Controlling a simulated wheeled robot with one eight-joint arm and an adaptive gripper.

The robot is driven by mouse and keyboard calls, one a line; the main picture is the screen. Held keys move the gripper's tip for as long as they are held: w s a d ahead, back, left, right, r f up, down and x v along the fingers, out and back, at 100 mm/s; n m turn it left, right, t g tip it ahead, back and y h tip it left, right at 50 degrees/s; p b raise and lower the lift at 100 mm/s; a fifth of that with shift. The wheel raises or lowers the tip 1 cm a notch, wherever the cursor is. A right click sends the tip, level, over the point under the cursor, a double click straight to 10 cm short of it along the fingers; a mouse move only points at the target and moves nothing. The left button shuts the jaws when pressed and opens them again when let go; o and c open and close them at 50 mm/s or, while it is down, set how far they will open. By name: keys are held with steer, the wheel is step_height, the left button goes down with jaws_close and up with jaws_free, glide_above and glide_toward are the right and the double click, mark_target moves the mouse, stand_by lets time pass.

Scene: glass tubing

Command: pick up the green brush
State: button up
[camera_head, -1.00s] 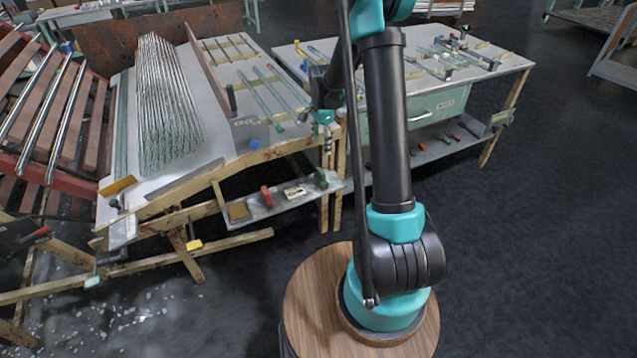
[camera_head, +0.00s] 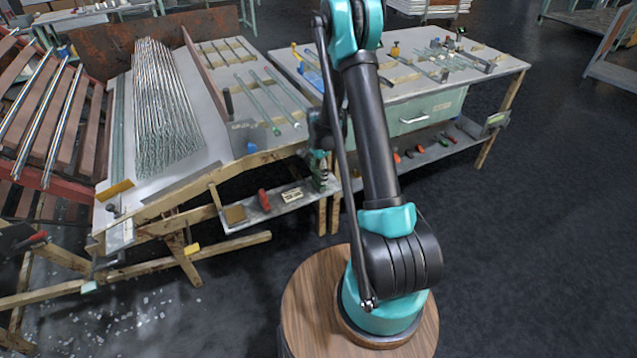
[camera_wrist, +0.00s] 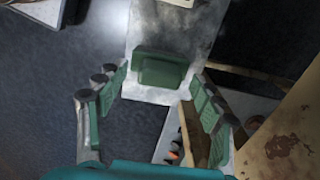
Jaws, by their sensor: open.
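The green brush (camera_wrist: 160,70) shows in the wrist view as a dark green block on a pale grey shelf. It lies between and just ahead of the tips of my gripper (camera_wrist: 158,84). The gripper is open, with one green-padded finger on each side and floor and shelf showing between them. I see no clear contact with the brush. In the head view my gripper (camera_head: 320,160) is low at the right end of the shelf under the sloped bench, directly over the brush, which is small and partly hidden there.
The low shelf (camera_head: 285,205) also bears a red-handled item (camera_head: 264,199), a pale labelled block (camera_head: 292,194) and a brown block (camera_head: 235,214). The sloped bench top (camera_head: 225,165) with glass tubes overhangs it. A second bench with a drawer (camera_head: 425,115) stands to the right. Dark floor lies open in front.

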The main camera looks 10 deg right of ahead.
mark_target(319, 174)
steer(key=shift+f, duration=0.5)
steer(key=c, duration=1.3)
steer(key=shift+r, duration=0.1)
step_height(319, 174, up, 20)
steer(key=shift+f, duration=0.1)
steer(key=o, duration=0.6)
steer(key=shift+c, duration=0.2)
steer(key=c, duration=0.4)
